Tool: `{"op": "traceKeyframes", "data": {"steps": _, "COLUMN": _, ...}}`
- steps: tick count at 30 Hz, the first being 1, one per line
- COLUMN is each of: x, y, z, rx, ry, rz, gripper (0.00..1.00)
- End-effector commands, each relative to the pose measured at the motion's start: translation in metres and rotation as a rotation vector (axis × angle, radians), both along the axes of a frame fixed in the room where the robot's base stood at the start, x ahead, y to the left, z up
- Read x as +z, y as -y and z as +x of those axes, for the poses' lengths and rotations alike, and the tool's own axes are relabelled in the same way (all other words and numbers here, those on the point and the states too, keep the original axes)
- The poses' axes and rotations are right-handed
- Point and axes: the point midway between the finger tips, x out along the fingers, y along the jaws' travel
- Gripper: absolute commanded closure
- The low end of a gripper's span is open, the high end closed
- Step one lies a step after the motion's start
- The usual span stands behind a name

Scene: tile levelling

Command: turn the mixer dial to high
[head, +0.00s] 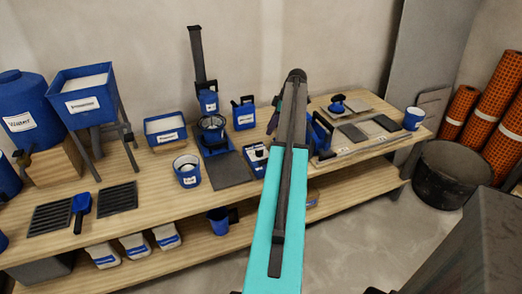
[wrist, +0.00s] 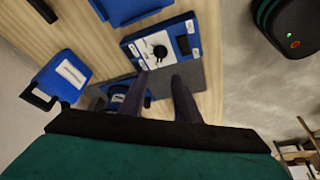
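The mixer's control box shows in the wrist view as a blue box with a white panel (wrist: 150,46), labels around its edges and a round black dial (wrist: 159,51) with a pointer. I cannot read which label the dial points to. The box (head: 255,158) stands on the bench in the head view, left of my arm. The mixer (head: 212,132), with a tall dark column, stands beside it. My gripper (wrist: 161,78) has its two dark fingers apart, with nothing between them. In the wrist view the fingertips appear just below the dial; contact does not show.
A blue jug (wrist: 66,73) is left of the fingers in the wrist view. A dark mat (head: 229,169) and a white-and-blue bucket (head: 187,171) lie near the mixer. Tile samples (head: 352,132) and a blue cup (head: 413,118) are on the right of the bench.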

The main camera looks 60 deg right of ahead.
Motion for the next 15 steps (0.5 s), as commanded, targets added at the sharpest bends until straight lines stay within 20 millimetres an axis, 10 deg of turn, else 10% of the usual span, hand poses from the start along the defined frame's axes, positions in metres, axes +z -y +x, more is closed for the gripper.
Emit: {"op": "traceKeyframes", "data": {"steps": 15, "x": -0.02, "y": 0.004, "z": -0.003, "rx": -0.014, "ry": -0.001, "rz": 0.002, "gripper": 0.7}}
